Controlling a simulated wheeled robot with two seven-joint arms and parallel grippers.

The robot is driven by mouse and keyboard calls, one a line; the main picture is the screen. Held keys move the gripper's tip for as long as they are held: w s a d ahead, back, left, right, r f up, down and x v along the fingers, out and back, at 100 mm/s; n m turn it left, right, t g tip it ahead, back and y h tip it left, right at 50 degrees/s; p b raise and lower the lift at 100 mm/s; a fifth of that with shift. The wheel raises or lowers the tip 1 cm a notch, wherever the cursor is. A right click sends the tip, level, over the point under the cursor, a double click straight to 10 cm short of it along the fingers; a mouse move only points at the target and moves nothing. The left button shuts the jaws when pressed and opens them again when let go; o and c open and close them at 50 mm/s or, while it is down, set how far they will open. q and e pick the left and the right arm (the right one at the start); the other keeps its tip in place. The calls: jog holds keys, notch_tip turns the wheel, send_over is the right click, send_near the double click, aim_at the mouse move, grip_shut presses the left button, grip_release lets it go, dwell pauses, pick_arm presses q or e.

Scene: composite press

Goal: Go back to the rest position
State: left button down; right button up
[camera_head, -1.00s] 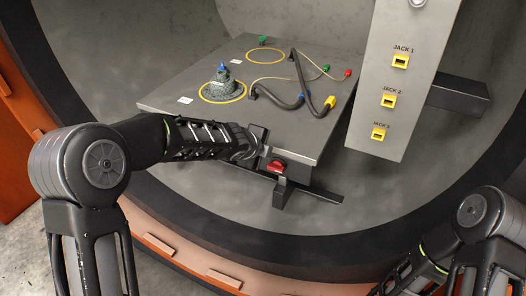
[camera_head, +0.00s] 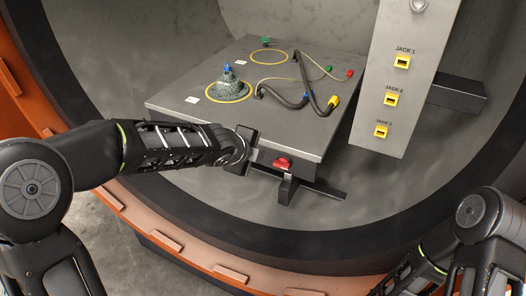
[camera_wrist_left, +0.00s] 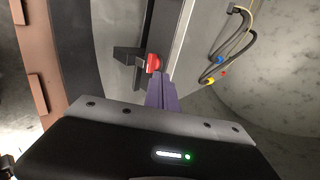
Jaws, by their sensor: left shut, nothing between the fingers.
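My left gripper (camera_head: 246,150) is at the near front edge of the grey table (camera_head: 190,113), a little left of the red knob (camera_head: 283,163) on the table's front. In the left wrist view its purple fingers (camera_wrist_left: 161,80) are together and empty. Their tips point toward the red knob (camera_wrist_left: 153,63) and appear close to it; I cannot tell whether they touch. My right arm shows at the lower right of the head view, but its gripper is outside the picture.
A grey-green part with a blue top (camera_head: 227,82) stands in a yellow ring on the table. Hoses with a yellow end (camera_head: 333,101) lie at the right. A panel with yellow jacks (camera_head: 391,99) stands to the right. The round chamber rim surrounds the table.

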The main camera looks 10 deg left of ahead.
pick_arm(q)
jog(key=shift+v, duration=0.85)
pick_arm(e)
jog(key=shift+r, duration=0.25)
